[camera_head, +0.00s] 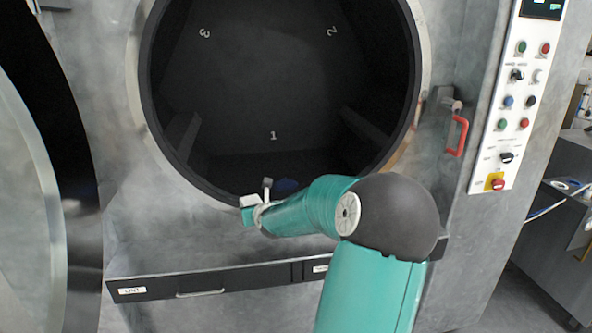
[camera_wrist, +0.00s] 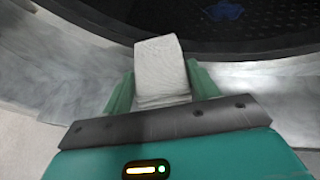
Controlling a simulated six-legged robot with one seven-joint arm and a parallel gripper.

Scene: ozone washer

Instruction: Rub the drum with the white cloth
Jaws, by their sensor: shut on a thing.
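The drum (camera_head: 255,90) is a dark round cavity in the grey washer, with white numbers 1, 2 and 3 on its inner walls. Its dark interior also shows at the top of the wrist view (camera_wrist: 150,18). My gripper (camera_head: 250,208) is in front of the lower left rim of the opening. In the wrist view its green fingers (camera_wrist: 160,85) are shut on the white cloth (camera_wrist: 162,68), a folded block that sticks out past the fingertips. The cloth's tip points toward the rim and appears apart from the drum's inner surface.
A blue item (camera_head: 286,185) lies at the drum's bottom and shows in the wrist view (camera_wrist: 225,10). The round door (camera_head: 45,190) stands open at left. A red handle (camera_head: 457,136) and control panel (camera_head: 520,95) are at right. A drawer (camera_head: 200,283) is below.

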